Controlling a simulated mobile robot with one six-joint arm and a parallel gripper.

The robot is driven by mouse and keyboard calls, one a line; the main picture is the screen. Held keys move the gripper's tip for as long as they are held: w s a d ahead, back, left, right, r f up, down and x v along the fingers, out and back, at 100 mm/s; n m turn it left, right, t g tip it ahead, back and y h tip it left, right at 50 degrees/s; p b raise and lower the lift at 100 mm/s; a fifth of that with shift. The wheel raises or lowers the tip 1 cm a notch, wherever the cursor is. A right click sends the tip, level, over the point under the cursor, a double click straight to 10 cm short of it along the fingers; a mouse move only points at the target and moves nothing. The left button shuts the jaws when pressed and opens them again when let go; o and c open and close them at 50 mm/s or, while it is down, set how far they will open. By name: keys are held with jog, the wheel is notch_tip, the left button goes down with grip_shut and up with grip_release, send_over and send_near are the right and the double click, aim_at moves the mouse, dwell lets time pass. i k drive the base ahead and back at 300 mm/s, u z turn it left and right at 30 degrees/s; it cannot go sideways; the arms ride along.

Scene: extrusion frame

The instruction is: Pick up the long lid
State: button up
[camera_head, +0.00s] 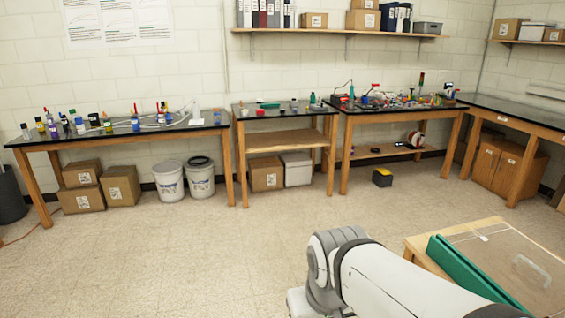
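No thing in view can be named for sure as the long lid. A long green piece (476,272) lies slanted on a wooden-edged table (418,250) at the lower right, partly hidden by my arm. Beside it lies a flat greyish-brown panel (490,245) with a small white tag and a clear, handle-like shape (532,270) on it; I cannot tell what this shape is. The panel runs out of the frame. My white arm reaches from the bottom centre toward the lower right corner. My gripper is out of view.
Black-topped benches with bottles (107,122), tools and small parts line the back wall. Cardboard boxes (120,185), white buckets (168,181) and a small yellow-black box (382,177) stand on the floor. The tiled floor (200,255) is clear in the middle and left.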

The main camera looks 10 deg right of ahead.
aim_at(533, 277)
jog(key=z, duration=0.6)
jog(key=i, duration=1.2)
jog(key=z, duration=0.85)
jog(key=i, duration=0.3)
jog(key=z, duration=0.4)
jog(key=k, duration=0.65)
jog(key=z, duration=0.2)
jog(key=i, duration=0.7)
jog(key=u, duration=0.15)
